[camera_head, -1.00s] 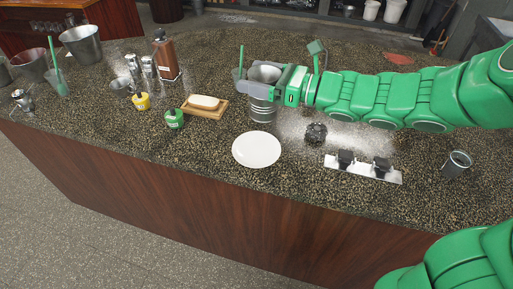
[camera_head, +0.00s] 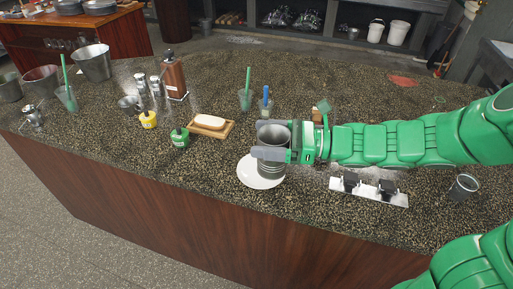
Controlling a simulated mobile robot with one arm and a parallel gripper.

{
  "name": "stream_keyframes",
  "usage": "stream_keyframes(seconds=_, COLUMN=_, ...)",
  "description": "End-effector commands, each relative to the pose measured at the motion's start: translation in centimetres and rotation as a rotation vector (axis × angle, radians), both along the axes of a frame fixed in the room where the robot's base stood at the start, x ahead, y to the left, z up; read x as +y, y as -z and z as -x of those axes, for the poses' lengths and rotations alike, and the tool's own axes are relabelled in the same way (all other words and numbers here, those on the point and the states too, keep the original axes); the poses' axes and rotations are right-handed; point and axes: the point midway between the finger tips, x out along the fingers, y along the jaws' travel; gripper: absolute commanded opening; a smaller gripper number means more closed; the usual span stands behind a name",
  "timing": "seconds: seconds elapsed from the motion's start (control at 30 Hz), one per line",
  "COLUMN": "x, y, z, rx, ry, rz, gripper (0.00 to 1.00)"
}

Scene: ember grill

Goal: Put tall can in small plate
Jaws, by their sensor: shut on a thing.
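The tall can (camera_head: 271,170) is a grey metal cylinder with ribbed sides and an open top. It stands upright over the right part of the small white plate (camera_head: 247,175). I cannot tell whether its base touches the plate. My gripper (camera_head: 271,153) comes from the right and is shut around the can's upper body, one finger on the near side and the other mostly hidden behind it. The can and gripper hide the right part of the plate.
A metal strip with black knobs (camera_head: 368,190) and a dark cup (camera_head: 463,187) are at the right. Cups with green (camera_head: 246,97) and blue (camera_head: 265,105) sticks stand behind.

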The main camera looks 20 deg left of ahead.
Motion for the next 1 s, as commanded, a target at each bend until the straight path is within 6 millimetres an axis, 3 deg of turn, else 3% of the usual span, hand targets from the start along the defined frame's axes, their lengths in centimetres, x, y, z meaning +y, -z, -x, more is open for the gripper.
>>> stream_keyframes(seconds=0.3, x=2.5, y=2.1, z=-3.7, rx=0.002, ry=-0.002, rz=0.002, gripper=0.36)
stream_keyframes(seconds=0.7, x=4.2, y=6.1, z=-6.4, rx=0.002, ry=0.001, rz=0.002, gripper=0.36)
stream_keyframes(seconds=1.0, x=4.8, y=7.2, z=-7.2, rx=0.0, ry=0.0, rz=0.001, gripper=0.36)
